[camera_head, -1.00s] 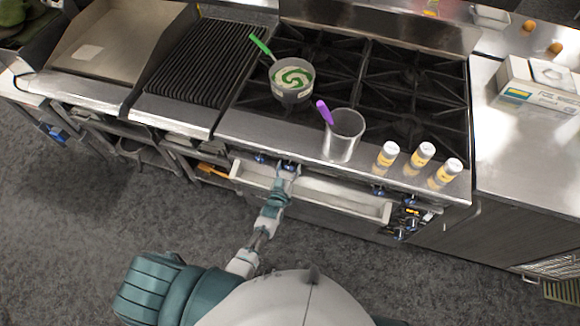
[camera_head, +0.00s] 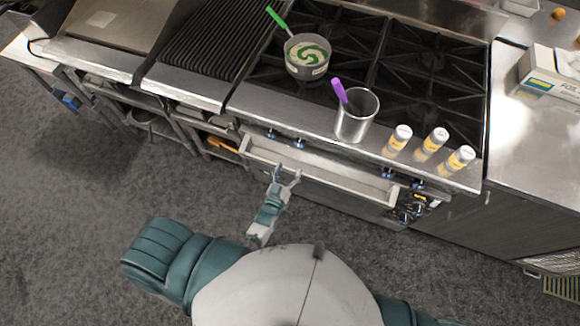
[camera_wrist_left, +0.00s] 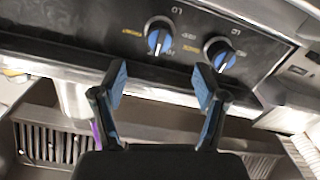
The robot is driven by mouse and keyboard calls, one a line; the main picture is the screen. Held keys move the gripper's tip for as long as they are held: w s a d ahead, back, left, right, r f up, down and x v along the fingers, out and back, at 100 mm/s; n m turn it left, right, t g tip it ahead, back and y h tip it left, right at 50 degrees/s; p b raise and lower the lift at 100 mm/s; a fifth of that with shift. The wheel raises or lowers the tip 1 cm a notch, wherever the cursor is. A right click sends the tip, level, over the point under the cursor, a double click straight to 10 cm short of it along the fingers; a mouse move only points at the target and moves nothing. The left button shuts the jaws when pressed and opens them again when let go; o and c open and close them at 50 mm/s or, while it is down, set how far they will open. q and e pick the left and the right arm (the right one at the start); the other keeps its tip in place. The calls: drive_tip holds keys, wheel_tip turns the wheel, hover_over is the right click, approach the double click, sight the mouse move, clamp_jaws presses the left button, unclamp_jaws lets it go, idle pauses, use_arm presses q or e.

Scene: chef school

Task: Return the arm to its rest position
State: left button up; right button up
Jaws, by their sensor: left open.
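My left gripper (camera_head: 286,174) is open and empty in the head view, in front of the stove's front ledge and low beside the long pale tray. In the left wrist view, its two blue-padded fingers (camera_wrist_left: 160,90) stand apart with nothing between them. Beyond the fingertips are two stove knobs, a left knob (camera_wrist_left: 158,36) and a right knob (camera_wrist_left: 220,54), both clear of the fingers. The left forearm (camera_head: 266,215) reaches forward from my body. My right gripper is not in view; only a bit of teal arm shows at the bottom right.
The stove's tray (camera_head: 320,172) juts out at the front. On the stove stand a pot with green swirls (camera_head: 307,56), a metal cup (camera_head: 356,118) with a purple-handled utensil, and three yellow-labelled bottles (camera_head: 431,144). The grey floor (camera_head: 80,200) at left is clear.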

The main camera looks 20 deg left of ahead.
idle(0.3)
use_arm(q)
drive_tip(key=s+f+m+g, duration=0.1)
drive_tip(key=s+f+g, duration=0.25)
drive_tip(key=f, duration=0.45)
drive_tip(key=s+f+m+g+h, duration=0.1)
drive_tip(key=s+f+g, duration=0.1)
drive_tip(key=s+f, duration=0.45)
drive_tip(key=s+f+m+g, duration=0.1)
drive_tip(key=s+f+g, duration=0.2)
drive_tip(key=f, duration=0.6)
drive_tip(key=s+a+f+g, duration=0.2)
drive_tip(key=s+f, duration=0.2)
drive_tip(key=s, duration=0.5)
drive_tip(key=s+a+f+m+g+y, duration=0.1)
drive_tip(key=s+a+f+g, duration=0.2)
drive_tip(key=s, duration=0.6)
drive_tip(key=s+a+f+g, duration=0.3)
drive_tip(key=s+f, duration=0.3)
drive_tip(key=s, duration=0.3)
drive_tip(key=shift+s+f+m+y, duration=0.3)
drive_tip(key=shift+s+f+m, duration=0.05)
drive_tip(key=shift+f+m, duration=0.05)
drive_tip(key=shift+g, duration=0.25)
